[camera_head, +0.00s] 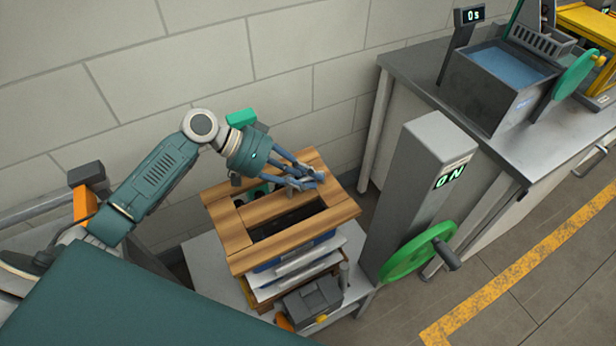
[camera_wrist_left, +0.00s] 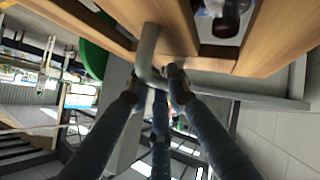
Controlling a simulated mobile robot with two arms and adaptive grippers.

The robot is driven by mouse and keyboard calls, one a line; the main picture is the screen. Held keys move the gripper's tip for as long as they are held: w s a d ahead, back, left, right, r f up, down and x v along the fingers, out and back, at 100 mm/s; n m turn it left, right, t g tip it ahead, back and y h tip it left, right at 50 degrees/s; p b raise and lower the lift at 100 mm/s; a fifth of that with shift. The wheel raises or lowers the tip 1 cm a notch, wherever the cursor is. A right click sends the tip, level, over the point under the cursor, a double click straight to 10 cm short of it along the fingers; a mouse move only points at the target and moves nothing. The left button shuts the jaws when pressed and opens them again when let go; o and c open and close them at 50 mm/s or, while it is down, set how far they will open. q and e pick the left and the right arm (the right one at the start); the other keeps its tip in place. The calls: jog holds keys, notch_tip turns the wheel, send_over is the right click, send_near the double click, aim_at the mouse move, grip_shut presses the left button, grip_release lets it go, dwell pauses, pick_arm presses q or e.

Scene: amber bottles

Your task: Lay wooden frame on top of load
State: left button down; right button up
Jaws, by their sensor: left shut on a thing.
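The wooden frame (camera_head: 231,228) is a rectangle of light brown slats with a dark opening. It is over the load (camera_head: 290,266), a stack of white and blue layers; I cannot tell if they touch. In the left wrist view the frame (camera_wrist_left: 275,35) fills the top. My left gripper (camera_head: 304,181) is at the frame's far right part, its fingers closed around a grey bent handle (camera_wrist_left: 148,50) by the frame. The left wrist view also shows the fingertips (camera_wrist_left: 157,80) at this handle. A dark amber bottle (camera_wrist_left: 228,18) shows through the opening. My right gripper is out of view.
The stack stands on a grey platform (camera_head: 208,262) with a dark grey box (camera_head: 312,300) at its front. A grey post with an "ON" display (camera_head: 437,150) and a green handwheel (camera_head: 415,255) stands close on the right. A bench with a water basin (camera_head: 497,85) is farther right.

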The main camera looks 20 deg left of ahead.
pick_arm(q)
jog(key=shift+f, duration=0.1)
jog(key=c, duration=1.5)
grip_release()
jog(key=shift+c, duration=0.2)
jog(key=shift+a, duration=0.1)
jog(key=v, duration=1.2)
